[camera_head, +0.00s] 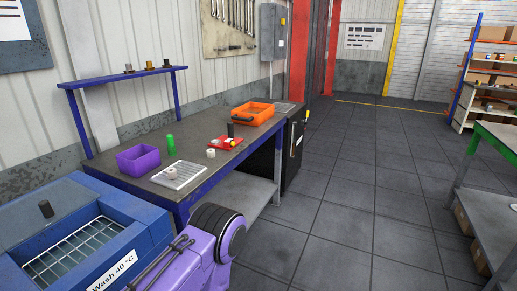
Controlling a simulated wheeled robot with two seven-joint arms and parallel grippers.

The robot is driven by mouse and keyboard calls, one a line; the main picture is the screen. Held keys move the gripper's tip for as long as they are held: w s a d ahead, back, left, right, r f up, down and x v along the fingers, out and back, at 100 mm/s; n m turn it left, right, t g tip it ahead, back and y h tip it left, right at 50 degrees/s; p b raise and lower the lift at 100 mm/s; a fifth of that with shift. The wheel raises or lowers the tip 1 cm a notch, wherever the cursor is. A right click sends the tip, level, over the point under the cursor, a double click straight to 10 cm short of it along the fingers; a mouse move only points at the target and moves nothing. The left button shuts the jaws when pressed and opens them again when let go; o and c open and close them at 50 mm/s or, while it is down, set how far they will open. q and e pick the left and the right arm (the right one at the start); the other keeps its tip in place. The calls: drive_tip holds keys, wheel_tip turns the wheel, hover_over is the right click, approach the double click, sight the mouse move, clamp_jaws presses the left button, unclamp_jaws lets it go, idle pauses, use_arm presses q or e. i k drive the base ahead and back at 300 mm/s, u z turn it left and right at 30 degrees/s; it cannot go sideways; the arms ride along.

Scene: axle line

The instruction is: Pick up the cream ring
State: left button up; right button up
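A small pale cream ring (211,153) lies on the dark workbench top, between the light slotted tray and the red tray. A second small pale piece (171,174) sits on the slotted tray (188,181); it is too small to tell whether it is also a ring. Neither of my grippers shows in the head view. A purple arm link of mine fills the bottom middle, in front of the bench, with no gripper visible on it.
On the workbench (190,147) stand a purple bin (138,160), a green cylinder (171,144), a red tray (226,143) with a dark cylinder (230,130), and an orange crate (252,113). A blue washer (110,245) stands at front left. The tiled floor at right is open.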

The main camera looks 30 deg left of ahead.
sight(211, 153)
drive_tip(key=z, duration=0.25)
drive_tip(key=i, duration=0.9)
drive_tip(key=u, duration=0.5)
drive_tip(key=i, duration=0.8)
drive_tip(key=u, duration=0.7)
